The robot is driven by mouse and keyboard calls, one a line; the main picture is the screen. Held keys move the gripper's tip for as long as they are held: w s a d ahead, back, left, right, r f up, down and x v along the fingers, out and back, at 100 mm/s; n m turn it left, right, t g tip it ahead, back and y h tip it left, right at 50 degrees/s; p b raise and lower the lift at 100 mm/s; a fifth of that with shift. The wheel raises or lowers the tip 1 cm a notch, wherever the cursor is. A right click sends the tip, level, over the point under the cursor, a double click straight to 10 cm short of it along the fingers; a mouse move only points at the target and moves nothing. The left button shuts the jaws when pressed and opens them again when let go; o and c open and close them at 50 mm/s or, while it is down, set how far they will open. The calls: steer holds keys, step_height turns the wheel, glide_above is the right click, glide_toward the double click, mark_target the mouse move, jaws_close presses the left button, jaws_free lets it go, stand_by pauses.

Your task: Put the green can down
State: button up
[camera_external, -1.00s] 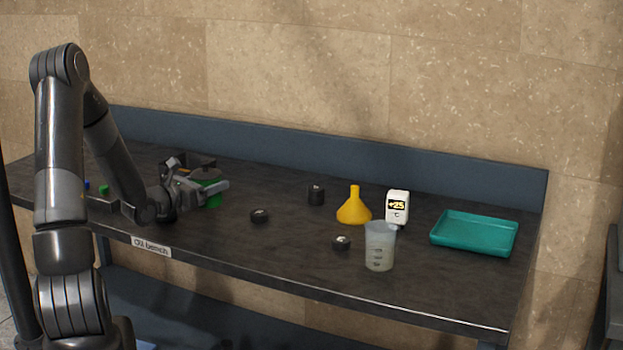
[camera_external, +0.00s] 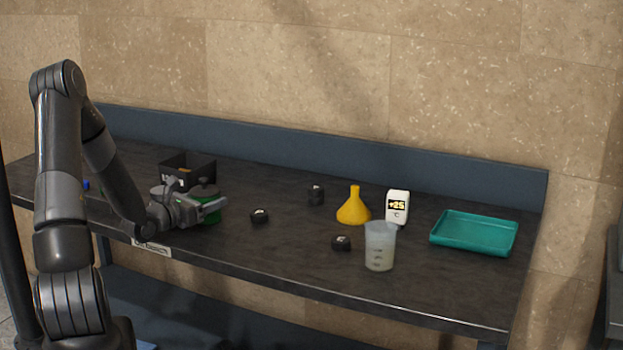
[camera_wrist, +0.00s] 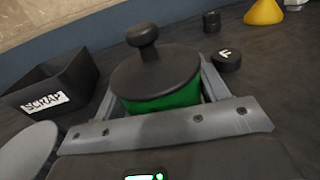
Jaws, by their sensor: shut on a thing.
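The green can (camera_external: 209,214) has a dark lid with a round knob. In the wrist view the green can (camera_wrist: 165,100) sits upright between the fingers of my gripper (camera_wrist: 158,98). My gripper (camera_external: 205,208) is shut on it, over the left part of the dark bench (camera_external: 290,262). The fingers and palm hide most of the can's lower body. I cannot tell whether its base touches the bench top.
A black SCRAP box (camera_wrist: 45,90) stands close to the left of the can. A grey round-topped thing (camera_wrist: 28,150) is nearer. Small black weights (camera_external: 260,216), a yellow funnel (camera_external: 354,208), a beaker (camera_external: 380,248), a temperature display (camera_external: 397,206) and a teal tray (camera_external: 474,233) stand to the right.

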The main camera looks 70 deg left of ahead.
steer(key=o, duration=0.8)
steer(key=shift+o, duration=0.2)
